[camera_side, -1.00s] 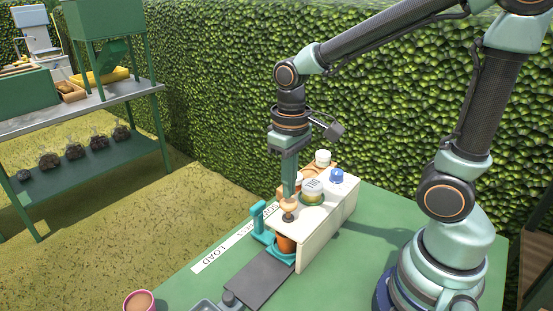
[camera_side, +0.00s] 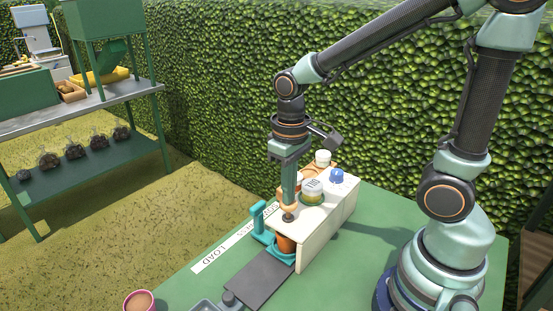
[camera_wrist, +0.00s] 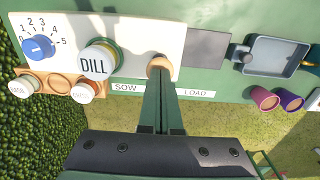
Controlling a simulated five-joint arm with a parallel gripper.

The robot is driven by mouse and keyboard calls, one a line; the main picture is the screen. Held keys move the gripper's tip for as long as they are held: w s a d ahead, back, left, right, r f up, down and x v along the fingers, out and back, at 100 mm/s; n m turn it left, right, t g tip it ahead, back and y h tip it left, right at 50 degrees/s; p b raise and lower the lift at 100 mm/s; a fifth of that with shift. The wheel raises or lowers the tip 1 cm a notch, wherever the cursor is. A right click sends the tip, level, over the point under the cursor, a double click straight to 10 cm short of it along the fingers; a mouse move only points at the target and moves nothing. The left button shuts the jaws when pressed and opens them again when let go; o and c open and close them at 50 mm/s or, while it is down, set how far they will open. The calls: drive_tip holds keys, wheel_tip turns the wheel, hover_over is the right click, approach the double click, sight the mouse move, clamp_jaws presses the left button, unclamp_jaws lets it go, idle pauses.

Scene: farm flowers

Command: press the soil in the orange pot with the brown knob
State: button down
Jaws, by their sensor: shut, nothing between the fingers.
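The brown knob (camera_wrist: 159,65) is a round wooden knob at the end of the cream panel (camera_wrist: 130,25). In the wrist view my fingers (camera_wrist: 160,78) are together and reach the knob's near edge. The orange pot (camera_side: 286,243) stands under the knob in a teal holder (camera_side: 262,228). Its soil is hidden.
A jar labelled DILL (camera_wrist: 97,60), a blue dial (camera_wrist: 38,47) and smaller jars sit beside the knob. A dark belt (camera_side: 257,277) leads from the box past the LOAD label (camera_side: 213,255) to a grey tray (camera_wrist: 277,56). Another pot (camera_side: 139,301) stands at the front edge.

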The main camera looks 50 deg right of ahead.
drive_tip(key=shift+f, duration=0.95)
drive_tip(key=shift+r, duration=1.8)
drive_tip(key=shift+r, duration=3)
drive_tip(key=shift+s+d+r+t, duration=0.15)
drive_tip(key=shift+d+r+t, duration=0.3)
drive_tip(key=shift+t, duration=0.5)
drive_tip(key=shift+s+d+r+t, duration=0.2)
drive_tip(key=shift+d+t, duration=0.35)
drive_tip(key=shift+t, duration=0.35)
drive_tip(key=shift+s+d+r+t, duration=0.15)
drive_tip(key=shift+d+r+t, duration=0.3)
drive_tip(key=shift+t, duration=0.5)
